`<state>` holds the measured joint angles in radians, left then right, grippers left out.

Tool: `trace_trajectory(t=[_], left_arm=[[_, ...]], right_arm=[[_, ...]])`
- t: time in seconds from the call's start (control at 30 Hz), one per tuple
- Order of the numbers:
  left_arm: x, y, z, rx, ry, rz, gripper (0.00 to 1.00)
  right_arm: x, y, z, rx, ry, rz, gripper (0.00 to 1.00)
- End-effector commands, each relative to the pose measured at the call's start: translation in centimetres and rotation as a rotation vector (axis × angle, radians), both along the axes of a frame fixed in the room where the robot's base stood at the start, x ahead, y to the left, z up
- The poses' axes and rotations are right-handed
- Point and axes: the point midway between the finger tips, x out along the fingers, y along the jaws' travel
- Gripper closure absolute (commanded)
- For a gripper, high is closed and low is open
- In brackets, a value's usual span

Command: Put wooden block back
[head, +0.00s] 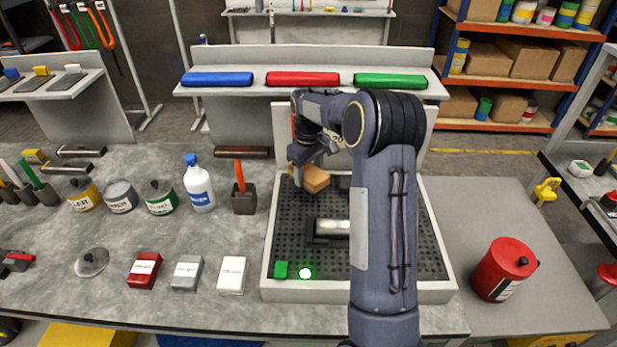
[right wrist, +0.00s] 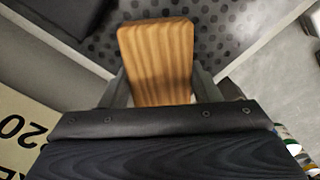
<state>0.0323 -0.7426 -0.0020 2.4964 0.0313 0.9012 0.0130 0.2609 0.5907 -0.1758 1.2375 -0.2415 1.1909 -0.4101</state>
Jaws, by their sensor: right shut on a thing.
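The wooden block (head: 314,178) is a small light-brown piece at the back left part of the spray booth's dark perforated floor. My right gripper (head: 302,162) is shut on it from behind and above. In the right wrist view the wooden block (right wrist: 158,62) shows its striped grain between the two fingers of the gripper (right wrist: 157,88), with the perforated floor beyond it. Whether the block touches the floor is hard to tell. My left gripper is not in view.
A white bottle (head: 199,184) and a brush holder (head: 244,198) stand left. A red can (head: 504,270) stands right.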

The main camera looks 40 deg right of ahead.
Motion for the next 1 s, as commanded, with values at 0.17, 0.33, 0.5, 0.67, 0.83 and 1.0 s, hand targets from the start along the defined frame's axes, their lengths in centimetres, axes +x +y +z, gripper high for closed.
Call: trace_trajectory(t=[0.17,0.33,0.5,0.67,0.83,1.0], left_arm=[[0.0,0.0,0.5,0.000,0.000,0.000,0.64],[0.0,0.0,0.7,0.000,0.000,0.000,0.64],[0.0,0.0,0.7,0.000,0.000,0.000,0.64],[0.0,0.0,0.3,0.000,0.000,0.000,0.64],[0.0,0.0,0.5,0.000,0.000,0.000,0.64],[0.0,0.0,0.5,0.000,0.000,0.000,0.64]], right_arm=[[0.3,-0.2,-1.9,0.002,0.004,0.001,0.62],[0.3,-0.2,-3.6,0.001,0.000,0.000,0.62],[0.4,-0.2,-3.6,0.000,0.000,0.000,0.62],[0.3,-0.2,-4.1,0.000,0.000,0.001,0.62],[0.3,-0.2,-3.9,0.001,0.000,0.001,0.22],[0.3,-0.2,-3.9,0.000,0.000,0.001,0.22]])
